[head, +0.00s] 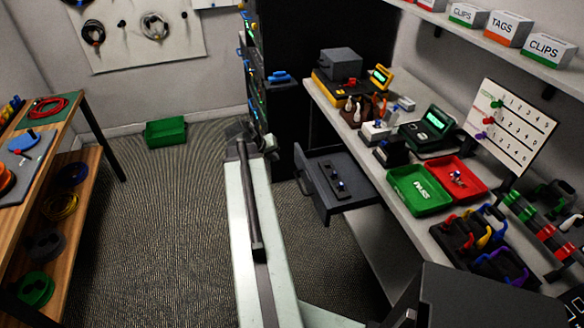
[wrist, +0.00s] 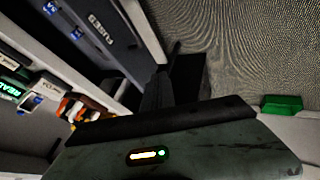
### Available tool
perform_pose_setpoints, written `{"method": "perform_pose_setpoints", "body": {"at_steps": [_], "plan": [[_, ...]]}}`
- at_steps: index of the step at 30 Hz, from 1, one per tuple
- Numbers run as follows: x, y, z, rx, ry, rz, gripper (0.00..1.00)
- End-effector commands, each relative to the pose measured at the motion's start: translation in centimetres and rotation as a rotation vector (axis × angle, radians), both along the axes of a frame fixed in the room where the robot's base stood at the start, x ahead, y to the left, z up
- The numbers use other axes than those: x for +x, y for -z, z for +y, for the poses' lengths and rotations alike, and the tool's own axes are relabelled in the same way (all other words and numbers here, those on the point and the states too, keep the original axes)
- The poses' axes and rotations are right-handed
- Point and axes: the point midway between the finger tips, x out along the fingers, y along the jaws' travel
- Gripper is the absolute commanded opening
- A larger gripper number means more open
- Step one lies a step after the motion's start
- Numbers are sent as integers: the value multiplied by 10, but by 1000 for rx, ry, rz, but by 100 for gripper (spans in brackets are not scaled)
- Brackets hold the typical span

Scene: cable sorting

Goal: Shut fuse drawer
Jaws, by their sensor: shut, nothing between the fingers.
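The fuse drawer (head: 352,196) is dark grey and stands pulled out from under the bench, with a few small blue-topped fuses on a dark strip inside. It also shows in the wrist view (wrist: 115,62), at upper left with its label partly readable. My gripper (head: 238,130) is at the far end of my pale arm, left of the drawer and apart from it in the head view. In the wrist view my gripper's dark fingers (wrist: 172,72) are shut and empty, near the end of the drawer's front panel. I cannot tell whether they touch it.
The bench (head: 372,165) holds testers, a green tray (head: 405,198) and a red tray (head: 476,186). A dark rack (head: 254,75) stands behind my gripper. A green bin (head: 165,132) sits on the carpet. The floor left of my arm is clear up to a wooden shelf (head: 90,165).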

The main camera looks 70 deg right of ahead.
Motion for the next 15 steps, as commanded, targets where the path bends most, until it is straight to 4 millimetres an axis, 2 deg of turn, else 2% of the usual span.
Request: {"method": "perform_pose_setpoints", "body": {"at_steps": [5, 15], "plan": [[0, 14, -7, 2, -1, 0, 0], [-8, 76, -50, 3, -2, -1, 0]]}}
